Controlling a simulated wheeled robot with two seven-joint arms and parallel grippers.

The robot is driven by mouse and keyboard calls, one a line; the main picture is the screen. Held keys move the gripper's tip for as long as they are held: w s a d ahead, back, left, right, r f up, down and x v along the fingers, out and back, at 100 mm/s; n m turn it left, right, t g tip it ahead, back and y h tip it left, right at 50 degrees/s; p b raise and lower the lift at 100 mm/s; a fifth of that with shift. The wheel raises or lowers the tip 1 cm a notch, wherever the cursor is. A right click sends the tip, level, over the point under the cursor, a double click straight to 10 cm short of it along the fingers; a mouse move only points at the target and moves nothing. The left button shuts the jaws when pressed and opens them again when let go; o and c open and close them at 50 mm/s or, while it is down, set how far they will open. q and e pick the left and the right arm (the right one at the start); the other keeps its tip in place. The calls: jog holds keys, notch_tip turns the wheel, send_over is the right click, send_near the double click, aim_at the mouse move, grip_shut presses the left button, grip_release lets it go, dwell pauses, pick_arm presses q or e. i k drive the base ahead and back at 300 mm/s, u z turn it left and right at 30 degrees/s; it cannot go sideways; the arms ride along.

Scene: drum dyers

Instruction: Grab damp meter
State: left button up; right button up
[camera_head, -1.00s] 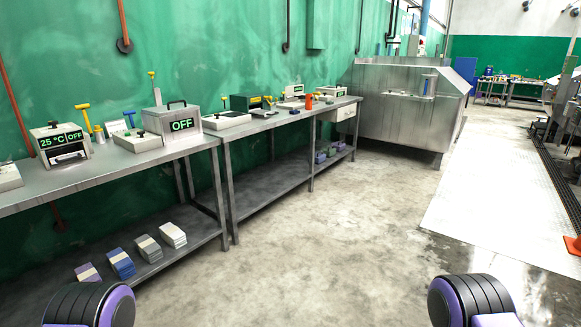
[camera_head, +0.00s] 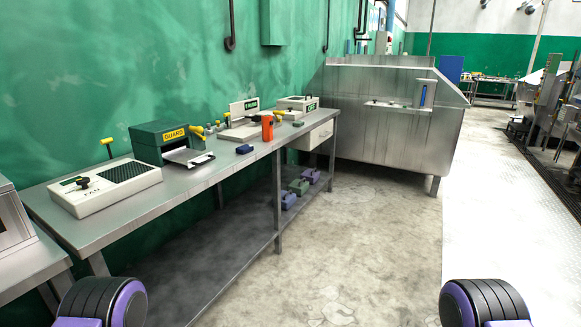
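No thing in view carries a readable damp meter label. An orange upright handheld device (camera_head: 267,127) stands near the front edge of the steel bench and may be the damp meter; I cannot tell for sure. A small dark blue block (camera_head: 245,149) lies on the bench to its left. Only black and purple parts of my two arms show at the bottom corners. Neither gripper is in view.
The steel bench (camera_head: 92,232) runs along the green wall. It bears a white box with a dark grille (camera_head: 104,187), a green GUARD box (camera_head: 160,143) and a white box at the back (camera_head: 297,104). A large steel tank (camera_head: 385,130) stands beyond. The concrete floor (camera_head: 345,240) is clear.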

aim_at(267, 129)
jog(key=z, duration=0.1)
jog(key=i, duration=2.4)
jog(key=z, duration=0.1)
